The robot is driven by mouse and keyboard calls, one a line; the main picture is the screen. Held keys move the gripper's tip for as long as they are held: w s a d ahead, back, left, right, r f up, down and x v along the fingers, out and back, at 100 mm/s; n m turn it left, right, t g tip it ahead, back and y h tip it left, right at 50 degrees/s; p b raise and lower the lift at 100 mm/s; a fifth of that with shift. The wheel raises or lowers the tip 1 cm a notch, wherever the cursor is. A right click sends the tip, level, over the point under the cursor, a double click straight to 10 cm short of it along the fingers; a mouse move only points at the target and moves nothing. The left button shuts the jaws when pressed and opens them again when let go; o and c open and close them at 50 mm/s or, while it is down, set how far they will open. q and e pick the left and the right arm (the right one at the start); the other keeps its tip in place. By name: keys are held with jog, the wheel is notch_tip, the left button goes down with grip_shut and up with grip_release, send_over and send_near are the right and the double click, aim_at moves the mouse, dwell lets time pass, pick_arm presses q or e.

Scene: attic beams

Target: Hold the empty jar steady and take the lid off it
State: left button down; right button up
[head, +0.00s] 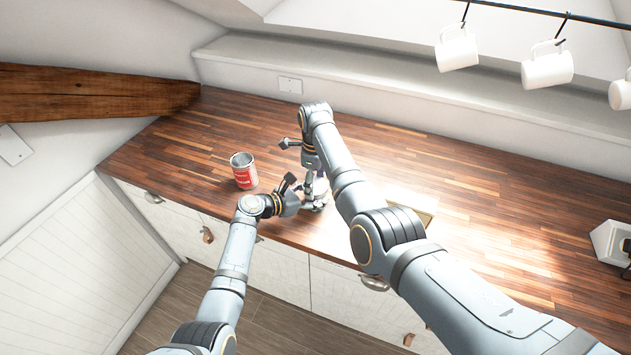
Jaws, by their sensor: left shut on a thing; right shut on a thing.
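The jar (321,187) stands upright on the wooden counter, left of the middle of the head view. It is small and pale, and mostly hidden behind my two grippers and my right arm. My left gripper (309,193) comes in low from the left and is shut around the jar's body. My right gripper (311,171) points down from above and is shut at the jar's top, on the lid. The lid itself is hidden, and I cannot tell whether it is still seated on the jar.
A red and white open tin (245,172) stands on the counter left of the grippers. A flat, pale framed thing (424,214) lies behind my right arm. A white object (609,242) is at the right edge. White mugs (457,51) hang from a rail. The counter's right half (500,205) is mostly clear.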

jog(key=shift+w+d, duration=0.1)
jog(key=shift+c, duration=0.9)
jog(key=n, duration=0.6)
jog(key=shift+n, duration=0.4)
jog(key=n, duration=0.6)
jog(key=shift+w, duration=0.1)
jog(key=n, duration=0.6)
jog(key=shift+r, duration=0.1)
jog(key=n, duration=0.5)
jog(key=shift+n, duration=0.3)
jog(key=n, duration=0.8)
jog(key=shift+n, duration=0.4)
jog(key=n, duration=0.8)
jog(key=shift+s+n, duration=0.2)
jog(key=shift+n, duration=0.2)
jog(key=n, duration=0.8)
jog(key=shift+d, duration=0.1)
jog(key=n, duration=0.4)
jog(key=shift+w+r, duration=0.1)
